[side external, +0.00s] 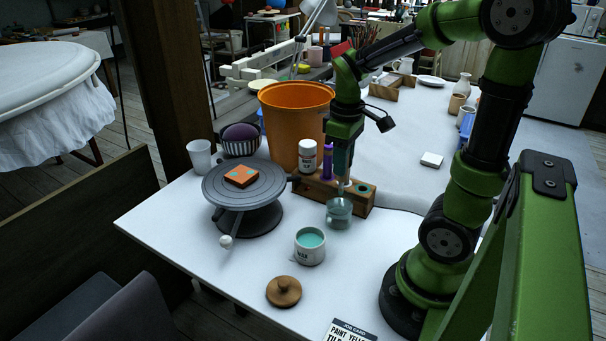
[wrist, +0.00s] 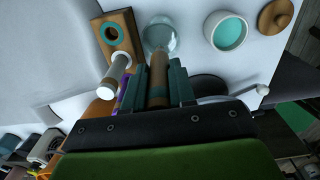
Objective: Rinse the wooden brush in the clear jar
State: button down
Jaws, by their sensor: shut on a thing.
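My gripper (side external: 342,165) points down above the clear jar (side external: 340,216) and is shut on the wooden brush (wrist: 158,72). In the wrist view the brush's brown handle runs between the fingers (wrist: 160,88) towards the jar (wrist: 160,30). In the side view the brush's lower end (side external: 341,187) shows as a narrow piece under the fingers, at the jar's mouth. I cannot tell how deep the tip is, or whether it touches the liquid. The jar stands upright on the white table and looks bluish inside.
A wax mug (side external: 310,248) and wooden lid (side external: 284,291) are in front. A turntable (side external: 262,216) bears an orange tile (side external: 240,177). An orange bucket (side external: 290,125) stands behind.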

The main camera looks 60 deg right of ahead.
aim_at(343, 182)
jog(key=shift+f, duration=2.75)
jog(key=shift+s, duration=0.15)
